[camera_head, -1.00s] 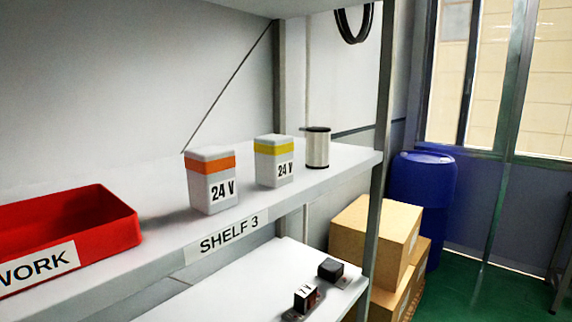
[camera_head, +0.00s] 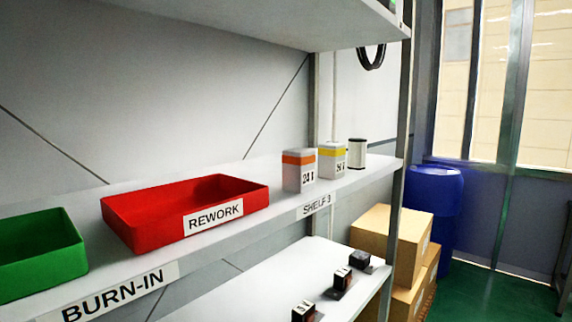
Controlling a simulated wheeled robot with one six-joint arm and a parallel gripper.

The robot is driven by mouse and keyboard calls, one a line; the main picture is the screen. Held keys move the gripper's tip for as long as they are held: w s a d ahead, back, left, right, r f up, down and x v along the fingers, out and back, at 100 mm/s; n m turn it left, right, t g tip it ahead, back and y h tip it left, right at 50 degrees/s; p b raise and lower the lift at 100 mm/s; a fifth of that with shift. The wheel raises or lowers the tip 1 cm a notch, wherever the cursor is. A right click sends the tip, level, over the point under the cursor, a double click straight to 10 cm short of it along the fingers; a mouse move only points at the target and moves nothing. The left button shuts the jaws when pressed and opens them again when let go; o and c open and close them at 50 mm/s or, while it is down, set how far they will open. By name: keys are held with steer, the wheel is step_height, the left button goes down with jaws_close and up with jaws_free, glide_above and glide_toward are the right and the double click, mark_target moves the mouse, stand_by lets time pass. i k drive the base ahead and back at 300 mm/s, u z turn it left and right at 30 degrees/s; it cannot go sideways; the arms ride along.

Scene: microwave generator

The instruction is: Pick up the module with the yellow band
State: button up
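The module with the yellow band (camera_head: 332,161) is a white box with a yellow stripe near its top and dark print on its front. It stands upright on the shelf marked SHELF 3 (camera_head: 383,168), towards the right end. A similar white module with an orange band (camera_head: 298,172) stands just left of it. A pale cylinder with a dark top (camera_head: 357,154) stands just right of it. My gripper is not in view.
A red REWORK tray (camera_head: 122,222) and a green bin (camera_head: 72,246) sit further left on this shelf. A lower shelf (camera_head: 262,296) holds several small dark parts. Cardboard boxes (camera_head: 385,232) and a blue barrel (camera_head: 433,190) stand at the right. Another shelf (camera_head: 280,22) hangs above.

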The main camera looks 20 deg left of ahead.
mark_target(331, 156)
steer(key=u, duration=0.7)
steer(key=i, duration=0.45)
